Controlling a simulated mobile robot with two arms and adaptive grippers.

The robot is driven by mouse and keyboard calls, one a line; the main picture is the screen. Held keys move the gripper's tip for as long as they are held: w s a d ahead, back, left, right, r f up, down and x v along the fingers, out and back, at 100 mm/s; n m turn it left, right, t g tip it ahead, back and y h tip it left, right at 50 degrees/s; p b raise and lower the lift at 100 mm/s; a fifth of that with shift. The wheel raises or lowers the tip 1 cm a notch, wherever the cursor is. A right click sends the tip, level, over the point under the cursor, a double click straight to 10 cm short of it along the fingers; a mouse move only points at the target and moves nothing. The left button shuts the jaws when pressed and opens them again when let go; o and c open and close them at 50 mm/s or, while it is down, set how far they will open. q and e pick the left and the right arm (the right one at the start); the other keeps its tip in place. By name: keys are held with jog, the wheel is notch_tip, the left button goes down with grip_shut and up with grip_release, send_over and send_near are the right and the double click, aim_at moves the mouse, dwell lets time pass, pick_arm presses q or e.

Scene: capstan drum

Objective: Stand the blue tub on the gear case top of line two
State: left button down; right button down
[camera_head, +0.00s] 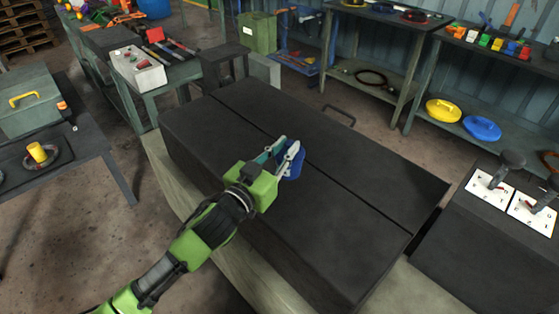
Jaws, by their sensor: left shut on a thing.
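The blue tub (292,170) is small and partly hidden behind the fingers of my left gripper (287,152). The gripper is shut on it. The tub is over the middle of a large dark case (215,130) with a flat top and a seam along its length. I cannot tell whether the tub touches the top or hangs just above it. Whether this case is the gear case of line two cannot be read here. My right gripper is not in view.
The case top is otherwise clear. A dark box with two white lever plates (491,189) stands at the right. Shelves at the back hold a yellow disc (443,112) and a blue disc (482,128). A table with a yellow cylinder (41,153) is at the left.

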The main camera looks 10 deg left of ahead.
aim_at(278, 164)
pick_arm(q)
jog(key=shift+a+f, duration=0.45)
jog(key=shift+f, duration=0.1)
jog(key=shift+a+f, duration=0.2)
jog(key=shift+f, duration=1.5)
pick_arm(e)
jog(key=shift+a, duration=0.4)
pick_arm(q)
jog(key=c, duration=2.3)
grip_release()
jog(key=shift+f, duration=0.25)
jog(key=shift+c, duration=0.2)
jog(key=o, duration=0.4)
jog(key=shift+r, duration=0.1)
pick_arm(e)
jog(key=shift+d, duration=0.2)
pick_arm(q)
jog(key=shift+r, duration=0.1)
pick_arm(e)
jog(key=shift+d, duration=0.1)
